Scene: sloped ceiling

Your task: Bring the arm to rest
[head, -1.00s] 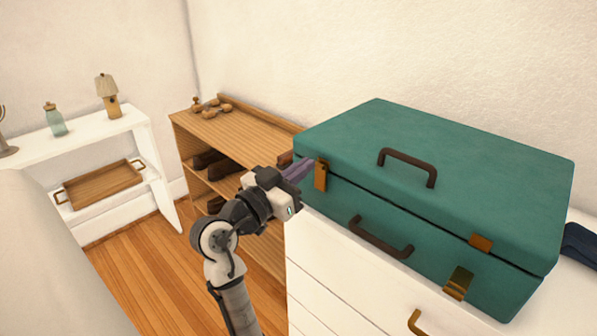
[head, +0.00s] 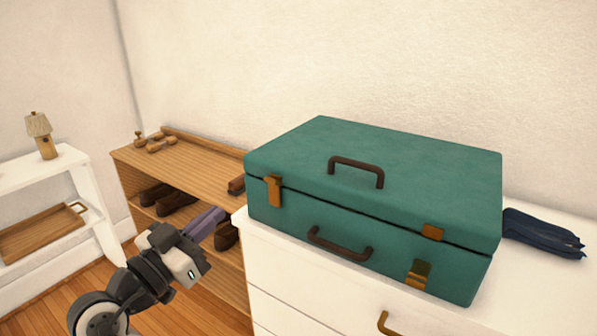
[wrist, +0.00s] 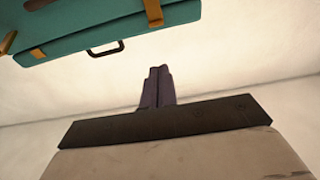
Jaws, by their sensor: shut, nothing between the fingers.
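My gripper (head: 208,224) is at the lower left of the head view, in front of the wooden shoe rack and left of the white dresser. Its purple fingers are together with nothing between them, and they also show in the wrist view (wrist: 158,86). It is apart from the teal suitcase (head: 400,170), which lies closed on the dresser. The suitcase also shows at the top left of the wrist view (wrist: 120,32). The lower part of my arm is cut off by the frame edge.
The white dresser (head: 262,292) stands right of my gripper. A dark folded cloth (head: 543,235) lies on it, right of the suitcase. The wooden rack (head: 195,157) holds brown shoes. A white shelf (head: 85,190) with a wooden tray (head: 40,236) and lamp (head: 40,135) stands left.

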